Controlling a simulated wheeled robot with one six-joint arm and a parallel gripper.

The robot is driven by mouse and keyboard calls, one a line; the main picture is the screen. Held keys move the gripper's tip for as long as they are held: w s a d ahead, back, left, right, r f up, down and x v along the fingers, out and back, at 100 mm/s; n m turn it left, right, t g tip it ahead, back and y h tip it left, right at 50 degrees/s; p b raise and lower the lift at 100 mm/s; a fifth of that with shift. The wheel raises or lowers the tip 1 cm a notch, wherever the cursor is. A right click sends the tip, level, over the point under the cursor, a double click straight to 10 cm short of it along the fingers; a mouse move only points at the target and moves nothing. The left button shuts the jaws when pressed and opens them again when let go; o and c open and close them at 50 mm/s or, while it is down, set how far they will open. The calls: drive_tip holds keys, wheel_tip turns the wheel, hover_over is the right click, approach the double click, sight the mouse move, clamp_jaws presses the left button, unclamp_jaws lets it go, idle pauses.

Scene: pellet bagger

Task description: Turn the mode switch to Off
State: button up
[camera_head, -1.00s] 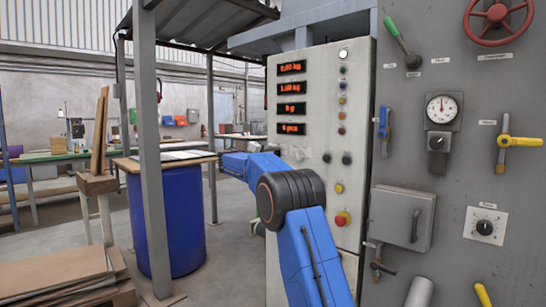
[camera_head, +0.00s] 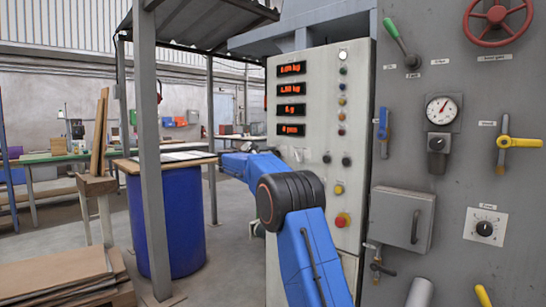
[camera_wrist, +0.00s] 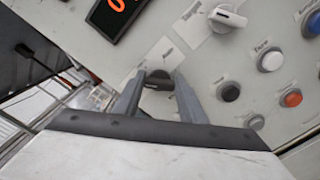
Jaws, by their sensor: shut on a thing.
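In the wrist view my gripper (camera_wrist: 159,92) is at the control panel, with its two fingers on either side of a dark rotary knob (camera_wrist: 157,84) and shut on it. The knob sits on a pale label plate whose lettering is too small to read for sure, so its set position cannot be told. A white lever-type selector knob (camera_wrist: 228,17) sits on its own plate to the upper right, clear of the fingers. In the head view my blue arm hides the gripper and the knob it holds.
Push buttons, among them a black one (camera_wrist: 229,91) and an orange one (camera_wrist: 291,98), lie right of the fingers. A red digital display (camera_wrist: 118,12) is at upper left. In the head view, a red emergency button (camera_head: 342,220) and a grey machine panel (camera_head: 455,185) stand to the right.

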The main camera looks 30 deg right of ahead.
drive_tip(key=n, duration=0.4)
drive_tip(key=shift+w+a+n, duration=0.1)
drive_tip(key=shift+w+n, duration=0.05)
drive_tip(key=shift+n, duration=0.25)
idle(0.4)
drive_tip(key=o, duration=1.1)
drive_tip(key=shift+f, duration=0.1)
drive_tip(key=shift+c, duration=0.2)
drive_tip(key=shift+a, duration=0.1)
drive_tip(key=shift+a, duration=0.25)
drive_tip(key=v, duration=1.7)
drive_tip(key=shift+d, duration=0.1)
